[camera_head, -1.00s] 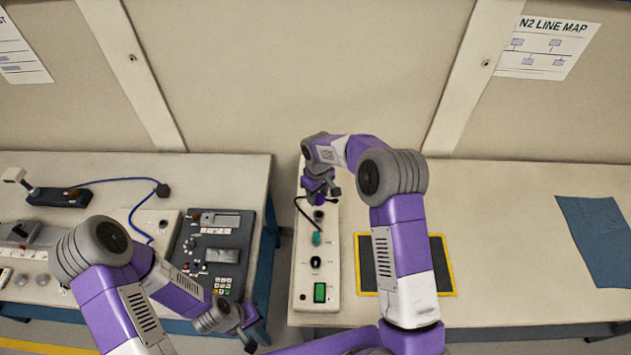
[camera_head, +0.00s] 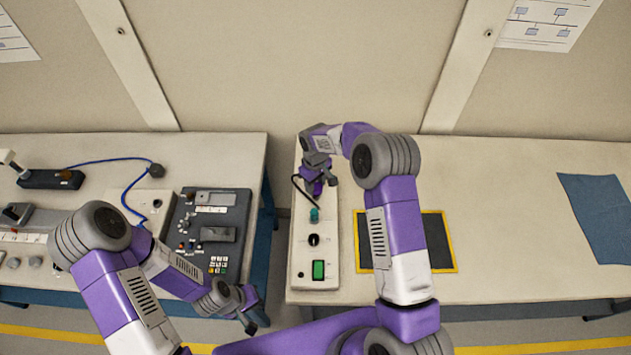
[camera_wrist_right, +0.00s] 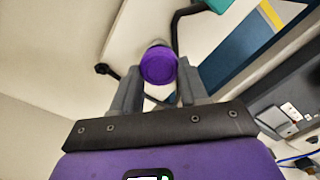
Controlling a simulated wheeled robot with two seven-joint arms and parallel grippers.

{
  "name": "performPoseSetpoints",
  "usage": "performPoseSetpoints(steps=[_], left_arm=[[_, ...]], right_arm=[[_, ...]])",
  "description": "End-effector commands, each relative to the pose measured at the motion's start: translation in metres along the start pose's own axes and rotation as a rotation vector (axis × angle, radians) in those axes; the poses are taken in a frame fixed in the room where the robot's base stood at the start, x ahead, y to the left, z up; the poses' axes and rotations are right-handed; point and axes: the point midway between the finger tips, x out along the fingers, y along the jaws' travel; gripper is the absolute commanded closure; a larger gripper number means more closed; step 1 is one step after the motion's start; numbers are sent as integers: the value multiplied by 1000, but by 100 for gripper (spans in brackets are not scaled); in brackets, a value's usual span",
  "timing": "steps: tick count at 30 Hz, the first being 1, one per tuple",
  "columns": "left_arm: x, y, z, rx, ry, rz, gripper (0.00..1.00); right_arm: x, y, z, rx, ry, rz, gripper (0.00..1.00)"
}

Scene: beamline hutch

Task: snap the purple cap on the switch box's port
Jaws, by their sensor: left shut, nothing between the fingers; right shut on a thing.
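My right gripper (camera_head: 322,184) is over the box's far part, shut on the purple cap (camera_wrist_right: 158,66). The cap also shows between the fingers in the head view (camera_head: 317,188). The cap and gripper cover the spot beneath, so I cannot tell whether the cap touches the port. My left gripper (camera_head: 248,323) is shut and empty, low at the left table's front corner.
A black mat with a yellow border (camera_head: 443,240) and a blue cloth (camera_head: 598,215) lie on the right bench. A dark control panel (camera_head: 208,240) and a blue cable (camera_head: 110,164) are on the left table. A gap separates the tables.

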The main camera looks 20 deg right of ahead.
Motion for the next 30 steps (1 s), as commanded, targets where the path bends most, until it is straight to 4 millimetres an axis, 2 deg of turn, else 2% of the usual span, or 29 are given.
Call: performPoseSetpoints(steps=[30], left_arm=[[6, -2, 0, 0, 0, 0, 100]], right_arm=[[8, 0, 0, 1, 1, 0, 84]])
